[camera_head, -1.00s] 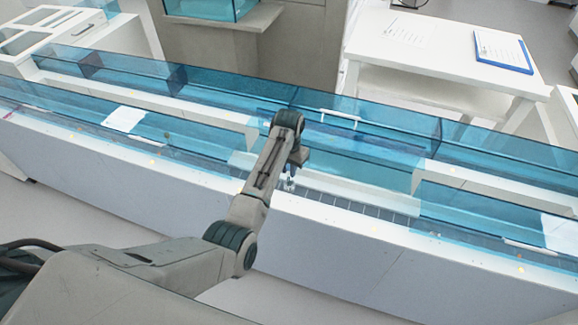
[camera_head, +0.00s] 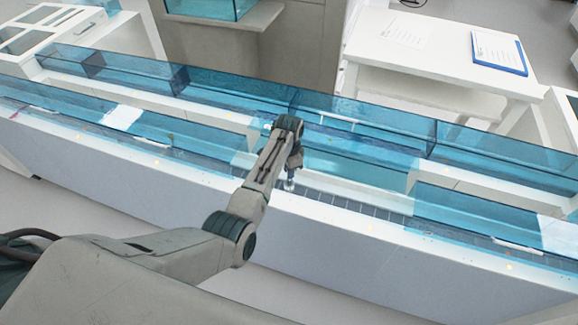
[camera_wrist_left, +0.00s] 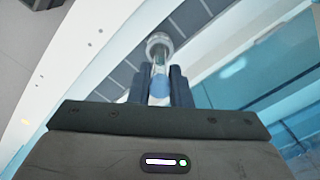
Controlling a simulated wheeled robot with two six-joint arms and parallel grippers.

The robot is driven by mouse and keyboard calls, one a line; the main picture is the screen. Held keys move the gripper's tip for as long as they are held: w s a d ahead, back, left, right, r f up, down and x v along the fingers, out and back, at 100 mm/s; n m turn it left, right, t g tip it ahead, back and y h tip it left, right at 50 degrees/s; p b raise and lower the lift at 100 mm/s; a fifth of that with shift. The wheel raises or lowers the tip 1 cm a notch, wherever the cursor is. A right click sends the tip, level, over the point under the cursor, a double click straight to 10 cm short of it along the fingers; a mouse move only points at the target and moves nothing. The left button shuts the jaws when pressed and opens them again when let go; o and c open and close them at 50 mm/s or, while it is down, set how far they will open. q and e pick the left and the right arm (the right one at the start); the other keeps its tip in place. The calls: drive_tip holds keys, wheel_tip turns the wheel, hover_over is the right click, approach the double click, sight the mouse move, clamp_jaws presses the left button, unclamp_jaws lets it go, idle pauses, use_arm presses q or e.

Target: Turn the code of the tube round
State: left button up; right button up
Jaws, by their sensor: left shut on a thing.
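My left gripper (camera_head: 291,178) points down over the track in the head view, in the gap between the blue covers. In the left wrist view its two dark fingers (camera_wrist_left: 161,78) are shut on a small clear tube (camera_wrist_left: 158,64) with a blue end. The tube's far end meets a round pale holder (camera_wrist_left: 159,42) over the dark track (camera_wrist_left: 122,75). The holder also shows below the gripper in the head view (camera_head: 289,187). I cannot make out a code on the tube. My right gripper is not in view.
Transparent blue covers (camera_head: 470,212) run along the white track body (camera_head: 330,232) on both sides of the gap. A white table (camera_head: 440,50) with a blue clipboard (camera_head: 499,53) stands behind it. A white-framed unit (camera_head: 45,30) stands at the back left.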

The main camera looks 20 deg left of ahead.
use_arm(q)
drive_tip(key=m+p, duration=0.3)
drive_tip(key=m, duration=0.2)
drive_tip(key=shift+r+m, duration=0.1)
drive_tip(key=shift+m, duration=0.3)
drive_tip(key=m+p, duration=0.1)
drive_tip(key=m, duration=0.4)
drive_tip(key=shift+m+p, duration=0.3)
drive_tip(key=shift+p, duration=0.05)
drive_tip(key=shift+f, duration=0.25)
drive_tip(key=o, duration=0.9)
drive_tip(key=shift+c, duration=0.2)
drive_tip(key=shift+r, duration=0.1)
wheel_tip(320, 180, up, 11)
drive_tip(key=shift+f+b, duration=0.15)
drive_tip(key=shift+b, duration=0.85)
